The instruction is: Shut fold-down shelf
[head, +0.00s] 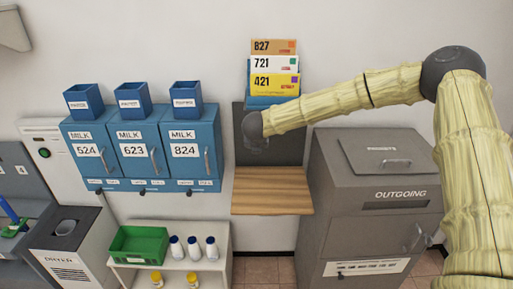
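The fold-down shelf (272,192) is a wooden board that sticks out from a dark grey wall panel (290,152). It lies folded down, about level, with nothing on it. My arm reaches in from the right, and my gripper (256,146) hangs in front of the dark panel, above the shelf's back left part. It looks apart from the board. The gripper is small and dark against the panel, so I cannot see whether its fingers are open or shut.
Blue milk boxes (138,153) hang to the left. The grey outgoing bin (377,205) stands close on the right. Numbered envelopes (274,65) stand in a blue holder above the panel. A low white stand (205,279) with a green crate (138,246) and bottles is below left.

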